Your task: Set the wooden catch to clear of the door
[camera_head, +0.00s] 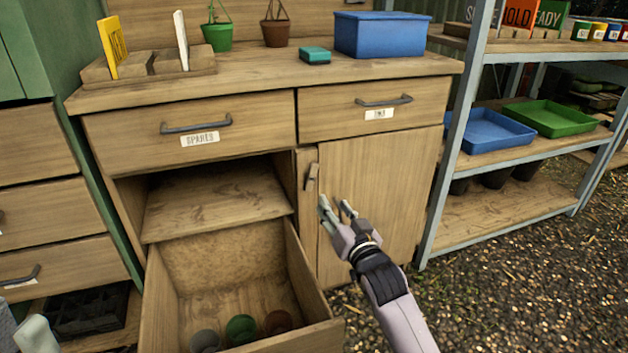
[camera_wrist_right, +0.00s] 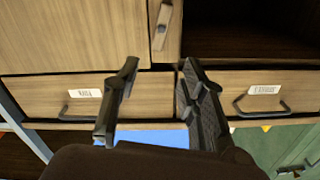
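The wooden catch (camera_head: 312,176) is a small bar on the narrow post left of the cabinet door (camera_head: 375,205). It stands nearly upright with a slight tilt. It also shows in the right wrist view (camera_wrist_right: 162,25), beside the door's edge; I cannot tell whether its end overlaps the door. The door looks closed. My right gripper (camera_head: 335,205) is open and empty, in front of the door, just below and right of the catch. In its wrist view, both fingers (camera_wrist_right: 158,72) are apart with nothing between them. A pale part at the bottom left looks like my left gripper (camera_head: 36,335), mostly cut off.
An open lower drawer (camera_head: 320,290) with several pots juts out left of the door. Above are two shut drawers, one labelled SPARES (camera_head: 200,140). The worktop carries a blue bin (camera_head: 382,35) and a teal box (camera_head: 315,55). A metal shelf rack (camera_head: 455,150) stands right; gravel between is clear.

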